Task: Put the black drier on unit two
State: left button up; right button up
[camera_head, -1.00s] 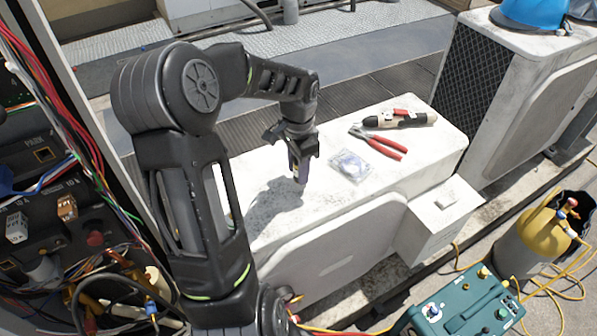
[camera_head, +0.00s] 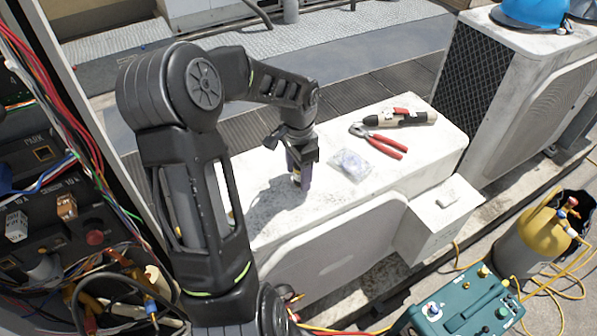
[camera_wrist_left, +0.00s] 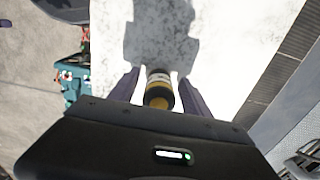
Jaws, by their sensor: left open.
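My left gripper (camera_head: 301,186) points down just over the top of the near white condenser unit (camera_head: 262,226). Its fingers are open, one on each side of a short dark cylinder with yellow bands, which looks like the black drier (camera_wrist_left: 158,88), in the left wrist view. I cannot tell whether the fingers touch it. In the head view the fingers mostly hide it. A second condenser (camera_head: 497,107) with a dark mesh side stands at the upper right. No number shows on either unit, so I cannot tell which is unit two. My right gripper is not in view.
Red-handled pliers (camera_head: 382,146), a clear plastic packet (camera_head: 350,165) and a beige and black tool (camera_head: 405,119) lie on the near unit. A blue helmet (camera_head: 530,12) sits on the far unit. A teal case (camera_head: 458,308) and yellow cylinder (camera_head: 541,238) stand at the lower right.

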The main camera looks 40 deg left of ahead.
pick_arm(q)
jog(key=shift+r, duration=0.1)
notch_tip(320, 180, up, 12)
jog(key=shift+r, duration=0.1)
dwell(0.4)
dwell(0.5)
